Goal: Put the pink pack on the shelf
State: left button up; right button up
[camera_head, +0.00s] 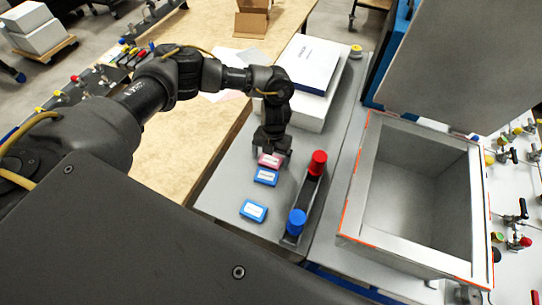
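The pink pack (268,161) lies on the grey surface, just behind a blue pack (265,178). My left gripper (272,150) points down at the pink pack's far side and overlaps its far edge in the picture. Its fingertips are too small and dark to show whether they are open or shut, or whether they touch the pack. A second blue pack (254,211) lies nearer to me. I cannot pick out with certainty which surface is the shelf. My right gripper is not in view.
A dark rack with a red-capped bottle (318,162) and a blue-capped bottle (296,222) stands right of the packs. A white box (309,62) lies behind my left gripper. A large open grey bin (356,186) stands at the right. A wooden table (170,150) lies left.

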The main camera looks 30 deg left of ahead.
pick_arm(q)
jog(key=shift+r, duration=0.35)
notch_tip(320, 180, up, 12)
jog(key=w+b, duration=0.1)
jog(key=shift+w+f, duration=0.2)
jog(key=shift+w, duration=0.2)
